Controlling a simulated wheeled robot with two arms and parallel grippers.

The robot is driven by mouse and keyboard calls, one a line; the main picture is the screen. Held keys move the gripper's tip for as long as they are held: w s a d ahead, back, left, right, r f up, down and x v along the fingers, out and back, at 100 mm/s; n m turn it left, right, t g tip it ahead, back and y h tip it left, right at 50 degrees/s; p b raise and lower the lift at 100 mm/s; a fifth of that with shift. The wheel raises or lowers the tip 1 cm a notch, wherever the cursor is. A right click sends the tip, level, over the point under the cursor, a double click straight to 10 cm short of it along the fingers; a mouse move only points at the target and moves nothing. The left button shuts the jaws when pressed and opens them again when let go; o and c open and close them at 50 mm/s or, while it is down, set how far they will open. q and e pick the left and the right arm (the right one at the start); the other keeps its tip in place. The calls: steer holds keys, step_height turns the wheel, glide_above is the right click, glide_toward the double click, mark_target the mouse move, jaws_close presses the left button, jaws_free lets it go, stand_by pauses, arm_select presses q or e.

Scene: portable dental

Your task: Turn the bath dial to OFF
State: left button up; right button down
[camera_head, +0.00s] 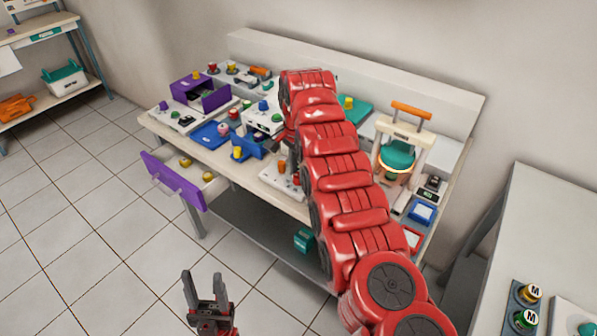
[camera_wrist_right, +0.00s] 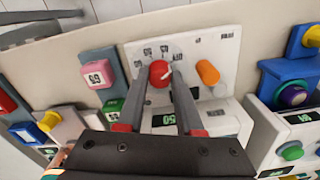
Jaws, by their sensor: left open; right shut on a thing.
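In the right wrist view a red dial (camera_wrist_right: 161,74) with a white pointer mark sits on a white panel (camera_wrist_right: 215,45). The mark slants toward the upper right of that picture. Small labels around the dial appear upside down and are too blurred to read surely. My right gripper (camera_wrist_right: 158,65) has its two fingers on either side of the dial and is shut on it. In the head view my right arm hides much of this panel (camera_head: 270,181). My left gripper (camera_head: 205,290) is open and empty, low over the floor.
The bench (camera_head: 330,216) is crowded with small devices. A purple drawer front (camera_head: 173,182) stands out at its left. A press-like frame with an orange handle (camera_head: 411,110) stands on the right. A pink-topped block (camera_wrist_right: 97,74) and a blue-and-purple device (camera_wrist_right: 292,92) flank the panel.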

mark_target(298, 175)
stand_by(0.3)
steer(key=c, duration=0.6)
jaws_free()
steer(key=shift+o, duration=0.2)
steer(key=shift+r, duration=0.1)
steer(key=shift+r, duration=0.3)
step_height(298, 175, up, 5)
steer(key=shift+d+p, duration=0.15)
steer(key=shift+p, duration=0.95)
step_height(298, 175, up, 12)
steer(key=p, duration=1.1)
steer(key=shift+f, duration=0.2)
steer(key=shift+a, duration=0.2)
